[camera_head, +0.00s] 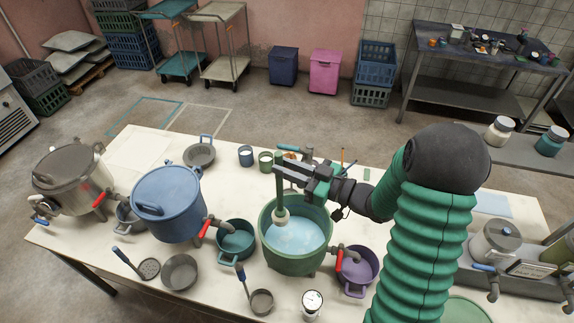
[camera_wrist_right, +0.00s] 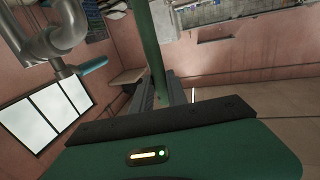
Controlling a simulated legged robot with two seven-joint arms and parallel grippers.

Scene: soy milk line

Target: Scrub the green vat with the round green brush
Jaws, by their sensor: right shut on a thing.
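The green vat (camera_head: 296,261) stands open on the table, with pale bluish liquid (camera_head: 300,236) inside and a red-handled tap at its right side. My right gripper (camera_head: 291,172) is above the vat's back left rim, shut on the upright green handle of the round brush (camera_head: 280,189). The brush's pale round head (camera_head: 282,214) is inside the vat near the left wall; I cannot tell whether it touches the liquid. In the right wrist view, the green handle (camera_wrist_right: 147,45) runs up between the finger pads. My left gripper is out of view.
A blue pot (camera_head: 168,205) and a teal pan (camera_head: 236,241) are left of the vat. A purple pan (camera_head: 357,271) is under its tap. A ladle (camera_head: 261,301) and a white gauge-like jar (camera_head: 312,304) are in front. Small cups (camera_head: 246,155) stand behind.

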